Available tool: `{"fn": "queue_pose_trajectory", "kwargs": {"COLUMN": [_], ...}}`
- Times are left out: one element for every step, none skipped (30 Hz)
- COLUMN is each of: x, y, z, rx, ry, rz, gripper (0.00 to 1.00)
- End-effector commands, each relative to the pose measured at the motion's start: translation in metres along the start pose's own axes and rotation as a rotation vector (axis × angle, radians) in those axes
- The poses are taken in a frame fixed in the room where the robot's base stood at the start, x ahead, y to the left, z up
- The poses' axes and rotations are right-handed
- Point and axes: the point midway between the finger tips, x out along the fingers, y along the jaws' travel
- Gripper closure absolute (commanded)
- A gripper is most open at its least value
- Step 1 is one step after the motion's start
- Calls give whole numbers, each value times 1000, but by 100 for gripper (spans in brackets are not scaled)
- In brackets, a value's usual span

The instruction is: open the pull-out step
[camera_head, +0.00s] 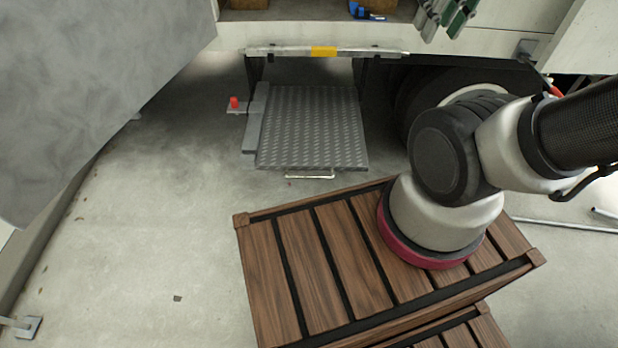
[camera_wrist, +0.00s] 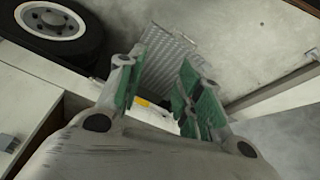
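The pull-out step is a grey chequer-plate tread (camera_head: 312,125) with a thin pale handle bar (camera_head: 310,177) at its near edge. In the head view it sits low beneath the truck's sill, reaching out over the floor. A red knob (camera_head: 233,102) is on its left side. Above it runs a metal bar with a yellow patch (camera_head: 324,52). My gripper (camera_head: 443,18), with green finger pads, is at the top of the head view, above and right of the step. In the wrist view my gripper (camera_wrist: 160,88) is open and empty, with the tread (camera_wrist: 168,58) visible beyond the fingers.
A truck wheel (camera_wrist: 62,25) stands beside the step; my arm partly covers it in the head view. A large grey panel (camera_head: 90,90) hangs at the left. Pipes (camera_head: 565,225) lie on the floor at right. The concrete floor (camera_head: 160,220) before the step's left side is clear.

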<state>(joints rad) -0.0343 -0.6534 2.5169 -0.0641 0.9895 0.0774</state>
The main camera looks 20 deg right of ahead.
Motion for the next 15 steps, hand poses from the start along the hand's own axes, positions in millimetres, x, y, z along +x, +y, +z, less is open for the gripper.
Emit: {"fn": "queue_pose_trajectory", "kwargs": {"x": [2,3,5,6,7,9,11,13,16,18,21,26,30,34,41], "y": [0,0,1,2,2,2,3,3,4,4,4,4,4,4,3], "z": [-3,-5,-7,-10,-12,-16,-19,-22,-27,-31,-35,-41,-47,-53,-61], "rx": [-2,-2,-2,-3,-2,-3,-4,-3,-5,-5,-8,-11,-13,-16,-21], "ry": [-13,-24,-37,-48,-59,-75,-88,-102,-121,-135,-151,-175,-193,-213,-240], "rz": [6,12,20,28,35,47,57,66,82,94,108,129,148,169,199], "gripper": [65,65,65,65,65,65,65,65,65,65,65,65,65,65,65]}}
